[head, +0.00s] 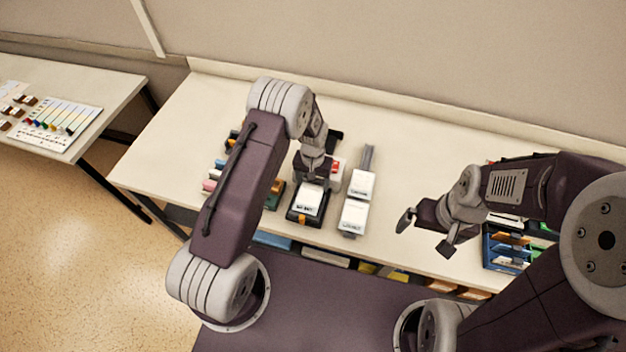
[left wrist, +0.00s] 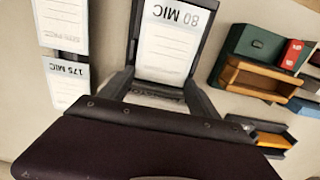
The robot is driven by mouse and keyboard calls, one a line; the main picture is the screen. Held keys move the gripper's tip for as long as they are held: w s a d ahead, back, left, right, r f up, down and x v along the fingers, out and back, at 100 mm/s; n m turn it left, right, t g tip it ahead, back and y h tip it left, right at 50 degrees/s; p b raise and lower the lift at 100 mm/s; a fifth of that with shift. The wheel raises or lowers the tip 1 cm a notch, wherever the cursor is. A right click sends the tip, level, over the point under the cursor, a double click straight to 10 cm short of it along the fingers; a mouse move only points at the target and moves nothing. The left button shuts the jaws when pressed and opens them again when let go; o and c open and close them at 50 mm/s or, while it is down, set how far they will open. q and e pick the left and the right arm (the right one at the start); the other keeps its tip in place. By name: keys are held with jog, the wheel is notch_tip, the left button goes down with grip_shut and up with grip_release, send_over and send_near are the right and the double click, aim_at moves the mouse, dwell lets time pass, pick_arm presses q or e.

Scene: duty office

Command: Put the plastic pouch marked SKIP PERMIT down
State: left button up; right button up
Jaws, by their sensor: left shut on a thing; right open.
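My left gripper (head: 312,172) is over the table, just behind a black holder (head: 292,217) with a white card in it. In the left wrist view, the left gripper's fingers (left wrist: 158,96) are shut on a thin pale edge, which I take to be the plastic pouch (left wrist: 155,101). Its print is too small to read, so SKIP PERMIT cannot be confirmed. Beyond it lies a card marked 80 MIC (left wrist: 170,40). My right gripper (head: 425,234) is open and empty near the table's front edge.
White packs (head: 361,184) stand right of the black holder; one is marked 175 MIC (left wrist: 67,84) in the left wrist view. A green box (left wrist: 262,45) and an orange-brown tray (left wrist: 250,78) are on the other side. A blue rack (head: 497,250) stands at the right. The table between is clear.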

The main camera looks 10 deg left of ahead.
pick_arm(q)
jog(key=shift+a+f, duration=0.1)
jog(key=shift+f, duration=0.2)
jog(key=shift+w+d+f, duration=0.1)
jog(key=shift+d+f, duration=0.05)
jog(key=shift+d, duration=0.05)
jog(key=o, duration=1.4)
jog(key=shift+a, duration=0.1)
